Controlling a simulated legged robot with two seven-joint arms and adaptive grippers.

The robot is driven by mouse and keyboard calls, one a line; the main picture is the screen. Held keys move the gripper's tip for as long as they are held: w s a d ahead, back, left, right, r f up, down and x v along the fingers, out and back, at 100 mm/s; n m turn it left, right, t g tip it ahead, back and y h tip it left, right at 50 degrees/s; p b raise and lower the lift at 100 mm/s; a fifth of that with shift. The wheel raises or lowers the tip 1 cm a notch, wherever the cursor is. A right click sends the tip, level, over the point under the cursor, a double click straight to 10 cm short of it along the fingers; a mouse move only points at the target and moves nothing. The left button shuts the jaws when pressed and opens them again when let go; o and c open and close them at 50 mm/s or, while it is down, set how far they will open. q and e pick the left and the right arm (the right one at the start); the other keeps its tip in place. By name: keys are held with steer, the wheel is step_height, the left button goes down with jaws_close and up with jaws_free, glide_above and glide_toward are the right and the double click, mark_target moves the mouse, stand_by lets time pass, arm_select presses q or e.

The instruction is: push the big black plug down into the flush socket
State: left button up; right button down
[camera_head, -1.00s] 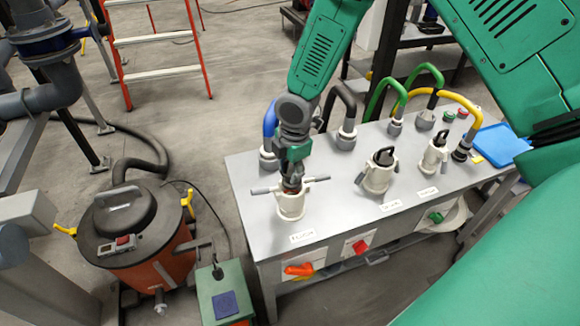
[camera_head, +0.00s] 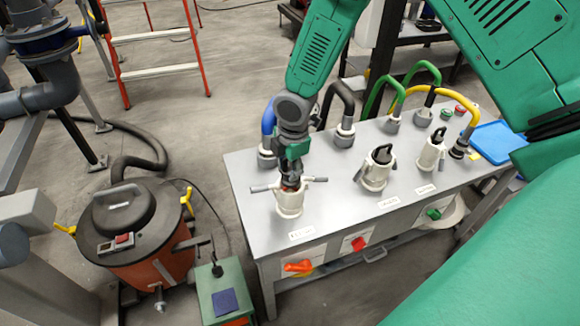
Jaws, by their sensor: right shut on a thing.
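The flush socket (camera_head: 289,205) is a cream-white ring with two grey side levers spread out, at the left end of the grey bench top. My right gripper (camera_head: 291,181) points down right above its mouth, shut on the big black plug. Only a small dark part of the plug (camera_head: 291,187) shows between the fingers and the socket rim. The fingers and the rim hide how deep the plug sits. The plug looks roughly upright. My left gripper is not in view.
Two similar cream sockets with black plugs (camera_head: 376,170) (camera_head: 431,153) stand to the right on the bench (camera_head: 335,205). Blue, black, green and yellow hoses rise along the back edge. A blue tray (camera_head: 497,147) lies at the far right. An orange drum (camera_head: 150,245) stands at the left.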

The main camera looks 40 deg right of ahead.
steer(key=shift+w+d+f, duration=0.1)
steer(key=shift+d+f, duration=0.15)
steer(key=shift+d, duration=0.05)
steer(key=shift+a+r, duration=0.1)
steer(key=shift+a, duration=0.4)
steer(key=shift+a+r, duration=0.1)
steer(key=shift+a, duration=0.55)
steer(key=shift+d, duration=0.7)
steer(key=shift+a+g+p, duration=0.3)
steer(key=shift+p, duration=0.45)
steer(key=shift+s+d+g+p, duration=0.25)
steer(key=shift+d+g+p, duration=0.25)
steer(key=shift+p, duration=0.25)
steer(key=shift+s+d+h, duration=0.1)
steer(key=shift+h, duration=0.2)
arm_select(q)
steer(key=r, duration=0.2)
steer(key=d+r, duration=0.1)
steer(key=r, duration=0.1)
steer(key=shift+p, duration=0.35)
arm_select(e)
steer(key=shift+g, duration=0.3)
steer(key=shift+s, duration=0.1)
